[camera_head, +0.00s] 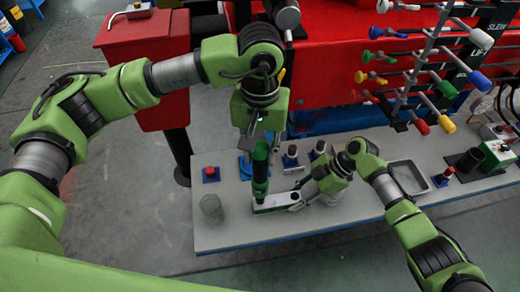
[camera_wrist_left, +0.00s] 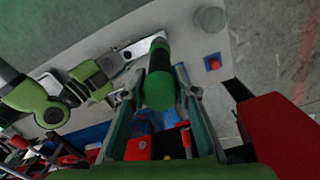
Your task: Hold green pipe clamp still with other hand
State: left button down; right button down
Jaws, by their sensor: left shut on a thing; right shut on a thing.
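An upright green cylinder with a black band (camera_head: 261,168) stands at the left end of a pale, green-edged bar (camera_head: 272,203), which I take to be the green pipe clamp. The bar lies low over the grey table; I cannot tell whether cylinder and bar are one piece. My left gripper (camera_head: 259,136) points down, shut on the cylinder's upper part. In the left wrist view the cylinder (camera_wrist_left: 160,88) sits between its fingers. My right gripper (camera_head: 303,192) comes from the right and is shut on the bar's right end. Its fingertips are partly hidden.
The grey table (camera_head: 240,232) is clear in front. A clear glass (camera_head: 211,208) and a red button on a blue base (camera_head: 210,173) stand at left. A rack with coloured handles (camera_head: 430,70) rises behind.

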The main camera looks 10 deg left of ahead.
aim_at(260, 145)
pick_arm(q)
jog(key=shift+f, duration=0.75)
pick_arm(e)
jog(key=shift+r, duration=0.1)
dwell(3.0)
pick_arm(q)
jog(key=shift+r, duration=0.1)
jog(key=shift+r, duration=2.5)
pick_arm(e)
jog(key=c, duration=1.5)
grip_release()
jog(key=v, duration=1.2)
